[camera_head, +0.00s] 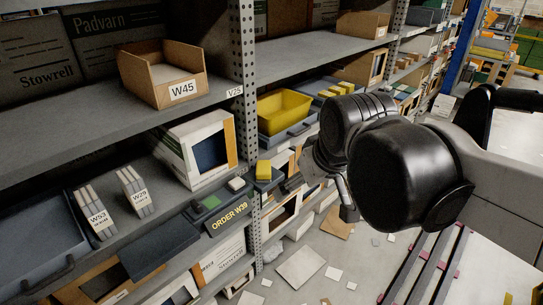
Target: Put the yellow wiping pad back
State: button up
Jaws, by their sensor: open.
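A small yellow block (263,170), which looks like the wiping pad, stands upright at the shelf edge beside the perforated post. A dark grey piece (267,185) is just below it; I cannot tell whether the block rests in it. My gripper (318,200) is to the right of the block, in front of the rack, with its fingers apart and nothing seen between them. One finger appears close to the dark piece, but I cannot tell whether they touch. My black arm hides part of the rack behind.
A grey tray marked ORDER W39 (228,217) holds a green item. A yellow bin (284,111) sits in a blue tray behind the post (245,90). The cardboard box W45 (163,82) stands on the upper shelf. White sheets (301,267) lie on the floor.

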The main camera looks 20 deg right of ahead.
jog(key=s+f+m+t, duration=0.1)
jog(key=s+f+m, duration=0.1)
jog(key=s, duration=0.3)
jog(key=shift+s+f, duration=0.15)
jog(key=shift+f, duration=0.45)
